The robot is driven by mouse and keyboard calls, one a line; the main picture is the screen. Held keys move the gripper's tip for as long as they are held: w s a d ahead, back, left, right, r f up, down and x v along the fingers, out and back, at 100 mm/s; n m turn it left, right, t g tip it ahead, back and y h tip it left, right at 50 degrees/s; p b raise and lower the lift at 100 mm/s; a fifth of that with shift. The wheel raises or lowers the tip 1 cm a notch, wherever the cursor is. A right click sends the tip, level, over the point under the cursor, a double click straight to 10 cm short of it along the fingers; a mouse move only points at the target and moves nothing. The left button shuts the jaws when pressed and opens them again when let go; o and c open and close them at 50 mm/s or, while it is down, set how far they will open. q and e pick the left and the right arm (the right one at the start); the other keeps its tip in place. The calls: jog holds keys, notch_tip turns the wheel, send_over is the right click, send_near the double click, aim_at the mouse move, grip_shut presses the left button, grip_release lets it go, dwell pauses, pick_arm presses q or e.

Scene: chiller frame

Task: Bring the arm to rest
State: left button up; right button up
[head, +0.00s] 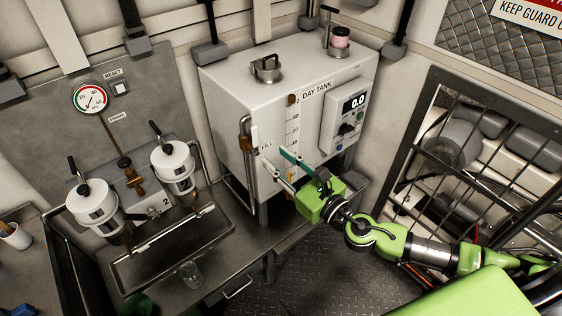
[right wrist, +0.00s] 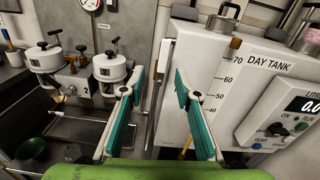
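My right gripper (head: 277,160) is in front of the white day tank (head: 229,101), at its lower front left. Its two teal-padded fingers are spread wide. In the right wrist view the gripper (right wrist: 156,82) is open, with nothing held between the fingers. The tank's left edge and an upright pipe show behind the gap, but I cannot tell how far off they are. My right arm (head: 390,241) reaches in from the lower right of the head view. My left gripper is in neither view.
Two white filter housings (head: 91,201) (head: 172,167) stand over a metal tray at left, near a pressure gauge (head: 90,97). A glass (head: 190,274) stands on the bench. A barred guard (head: 425,120) is at right. Open floor (head: 320,275) lies below the arm.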

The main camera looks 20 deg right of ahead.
jog(key=shift+s+d, duration=0.1)
jog(key=shift+s, duration=0.2)
